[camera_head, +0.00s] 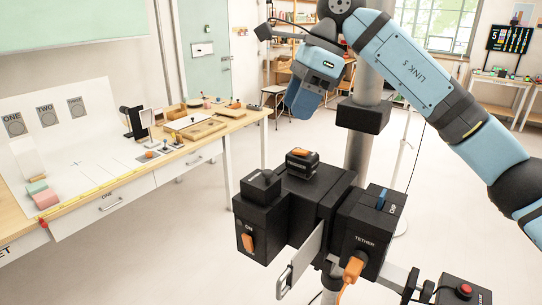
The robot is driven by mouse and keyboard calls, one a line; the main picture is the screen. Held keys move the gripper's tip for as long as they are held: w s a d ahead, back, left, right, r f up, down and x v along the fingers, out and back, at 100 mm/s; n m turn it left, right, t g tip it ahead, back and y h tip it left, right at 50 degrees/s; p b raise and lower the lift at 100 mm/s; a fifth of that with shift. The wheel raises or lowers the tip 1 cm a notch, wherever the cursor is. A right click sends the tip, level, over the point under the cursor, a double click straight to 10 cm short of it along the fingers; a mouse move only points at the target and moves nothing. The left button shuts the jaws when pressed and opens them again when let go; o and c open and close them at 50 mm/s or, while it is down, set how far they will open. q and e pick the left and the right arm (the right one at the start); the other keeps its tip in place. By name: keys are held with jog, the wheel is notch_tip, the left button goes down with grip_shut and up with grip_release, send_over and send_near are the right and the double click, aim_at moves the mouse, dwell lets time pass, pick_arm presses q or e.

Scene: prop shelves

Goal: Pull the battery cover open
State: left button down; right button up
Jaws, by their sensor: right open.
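A black boxy device (313,190) stands on a post in the middle of the head view. A flat grey plate (308,252) with a bar handle (285,281) sticks out from its lower front, edge partly towards me; it looks like the battery cover, though no label on it is readable. A black block with an orange part (302,161) sits on top of the device. My right gripper (303,100) is up behind and above the device, open, well apart from the plate and handle. Its fingertips are hard to make out. My left gripper is not in view.
An orange plug (353,268) sits at the device's TETHER face, and an orange switch (249,242) on its left box. A red button box (464,291) is at lower right. A wooden worktable (150,180) with props runs along the left. The floor between is clear.

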jog(key=p, duration=0.1)
send_near(268, 171)
jog(key=p+x, duration=0.1)
jog(key=x, duration=0.6)
jog(key=shift+a+f, duration=0.1)
jog(key=shift+f, duration=0.2)
jog(key=shift+a+f+p, duration=0.15)
jog(key=shift+f+p, duration=0.15)
jog(key=shift+f, duration=0.15)
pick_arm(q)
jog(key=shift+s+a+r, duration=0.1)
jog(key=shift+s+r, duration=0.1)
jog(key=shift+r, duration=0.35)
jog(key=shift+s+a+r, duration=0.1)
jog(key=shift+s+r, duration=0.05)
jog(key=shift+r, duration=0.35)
